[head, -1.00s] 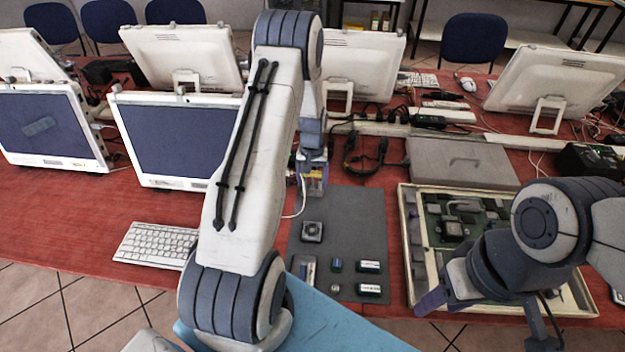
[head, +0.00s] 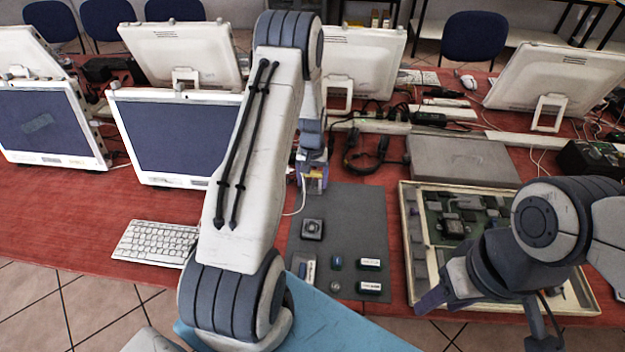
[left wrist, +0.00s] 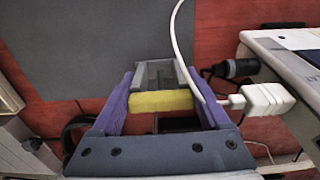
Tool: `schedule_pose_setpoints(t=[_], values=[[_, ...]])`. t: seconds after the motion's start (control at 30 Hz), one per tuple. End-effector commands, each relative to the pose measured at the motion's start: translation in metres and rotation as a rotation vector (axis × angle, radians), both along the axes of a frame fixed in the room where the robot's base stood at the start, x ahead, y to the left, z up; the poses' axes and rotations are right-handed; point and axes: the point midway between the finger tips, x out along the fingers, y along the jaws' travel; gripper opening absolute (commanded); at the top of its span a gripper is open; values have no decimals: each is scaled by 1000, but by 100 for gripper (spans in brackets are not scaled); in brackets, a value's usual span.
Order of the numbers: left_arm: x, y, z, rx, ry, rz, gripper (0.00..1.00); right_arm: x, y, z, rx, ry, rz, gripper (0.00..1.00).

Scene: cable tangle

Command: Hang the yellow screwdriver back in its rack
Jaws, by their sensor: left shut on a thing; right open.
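My left gripper (head: 313,184) is at the back left corner of the grey mat, beside the monitor. In the left wrist view, its purple fingers (left wrist: 160,104) are shut on the yellow screwdriver (left wrist: 160,101), seen as a short yellow bar. A grey slotted block (left wrist: 158,74) lies just beyond the yellow bar; it looks like the rack, but whether the screwdriver touches it is unclear. The screwdriver's shaft is hidden. My right gripper (head: 434,298) hangs over the front left of the circuit-board tray, open and apart from the screwdriver.
A white cable (left wrist: 181,45) runs past the right finger to a white plug (left wrist: 265,100). Small parts and batteries (head: 369,264) lie on the grey mat (head: 350,215). A monitor (head: 175,138) stands left, and the circuit-board tray (head: 408,235) lies right.

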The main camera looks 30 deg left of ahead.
Motion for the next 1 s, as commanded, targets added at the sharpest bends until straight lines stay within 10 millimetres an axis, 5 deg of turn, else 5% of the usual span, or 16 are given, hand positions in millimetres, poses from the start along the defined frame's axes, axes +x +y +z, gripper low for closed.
schedule_pose_setpoints(t=[0.13,0.17,0.2,0.57,1.0], values=[[0,0,0,0,0,0,21,0,0,0,0,0,0,50],[0,0,0,0,0,0,91,0,0,0,0,0,0,50],[0,0,0,0,0,0,100,0,0,0,0,0,0,50],[1,0,10,0,-1,0,100,0,0,-2,0,0,0,50],[1,0,89,1,-3,0,100,0,0,-12,0,0,0,50]])
